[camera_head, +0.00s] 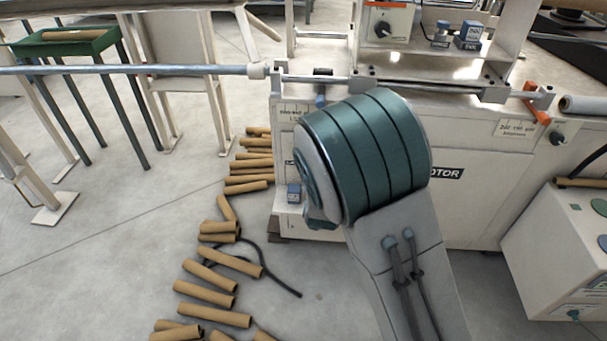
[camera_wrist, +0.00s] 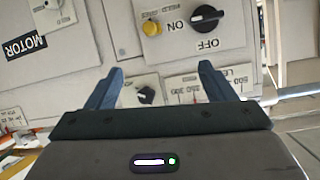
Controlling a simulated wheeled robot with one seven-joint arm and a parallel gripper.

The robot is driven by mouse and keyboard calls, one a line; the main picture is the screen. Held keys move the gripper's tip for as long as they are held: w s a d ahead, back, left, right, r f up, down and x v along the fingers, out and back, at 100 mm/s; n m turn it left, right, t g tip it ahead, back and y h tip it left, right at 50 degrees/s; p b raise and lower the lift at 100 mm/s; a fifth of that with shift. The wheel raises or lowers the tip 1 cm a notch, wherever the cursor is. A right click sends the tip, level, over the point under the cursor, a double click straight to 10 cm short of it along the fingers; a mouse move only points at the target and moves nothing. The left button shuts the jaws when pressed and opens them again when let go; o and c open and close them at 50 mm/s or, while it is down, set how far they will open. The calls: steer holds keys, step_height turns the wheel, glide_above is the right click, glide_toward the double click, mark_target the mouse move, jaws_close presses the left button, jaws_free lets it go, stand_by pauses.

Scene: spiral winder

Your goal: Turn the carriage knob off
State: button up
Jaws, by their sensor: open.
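A black rotary knob (camera_wrist: 207,18) with ON and OFF lettering sits on a white plate in the wrist view, shown upside down. Its grip lies roughly crosswise in the picture; I cannot tell which setting it marks. I cannot read a carriage label on it. A smaller black knob (camera_wrist: 146,95) shows between and beyond my fingers. My gripper (camera_wrist: 160,72) is open and empty, its two blue fingers apart and pointing toward the panel. The ON/OFF knob appears above the right finger, clear of both. In the head view, my arm hides most of the gripper and this panel.
A yellow button (camera_wrist: 152,28) is beside the ON/OFF knob. The white winder cabinet (camera_head: 480,205) fills the space ahead. A long metal rod (camera_head: 130,70) runs across the left. Cardboard tubes (camera_head: 213,290) lie on the floor at the left.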

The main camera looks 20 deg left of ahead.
steer(key=s+a+f+n+t+y+b, duration=0.2)
steer(key=s+a+f+t+b, duration=0.15)
steer(key=a+f, duration=0.4)
steer(key=b+x, duration=0.3)
steer(key=x, duration=1.1)
steer(key=shift+w+r, duration=0.2)
steer(key=shift+r, duration=0.4)
steer(key=shift+t, duration=0.25)
steer(key=c, duration=1)
